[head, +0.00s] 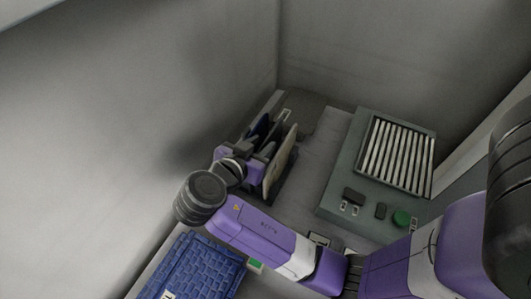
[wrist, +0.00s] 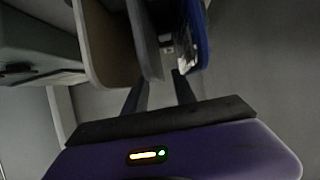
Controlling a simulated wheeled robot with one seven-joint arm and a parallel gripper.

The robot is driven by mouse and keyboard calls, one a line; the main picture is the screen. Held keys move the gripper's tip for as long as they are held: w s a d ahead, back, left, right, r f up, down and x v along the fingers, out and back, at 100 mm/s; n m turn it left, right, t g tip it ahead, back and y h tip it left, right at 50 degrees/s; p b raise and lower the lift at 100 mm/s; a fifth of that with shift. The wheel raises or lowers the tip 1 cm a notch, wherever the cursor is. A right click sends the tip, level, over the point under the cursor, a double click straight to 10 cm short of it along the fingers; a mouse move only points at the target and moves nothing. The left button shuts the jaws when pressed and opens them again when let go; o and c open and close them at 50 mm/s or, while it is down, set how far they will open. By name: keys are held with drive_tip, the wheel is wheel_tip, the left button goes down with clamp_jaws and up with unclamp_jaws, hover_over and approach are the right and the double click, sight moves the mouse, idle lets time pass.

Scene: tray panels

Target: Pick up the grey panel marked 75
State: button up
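Several panels stand upright side by side in a dark rack (head: 287,188) in the head view. The grey panel (wrist: 146,38) is the middle one in the wrist view, between a brown-faced panel (wrist: 108,48) and a blue panel (wrist: 196,36). No number 75 is readable. In the head view a beige panel (head: 281,162) stands on the right of the group. My gripper (wrist: 160,82) is open, its two fingers apart near the grey panel's edge, roughly on either side of it. I cannot tell whether they touch it. My arm hides part of the rack.
A blue woven-textured tray (head: 195,268) lies at the lower left. A dark flat block (head: 304,106) lies behind the rack. Grey walls close in the left and back.

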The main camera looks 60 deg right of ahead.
sight(264, 143)
drive_tip(key=shift+x, duration=1.5)
drive_tip(key=shift+c, duration=0.2)
clamp_jaws()
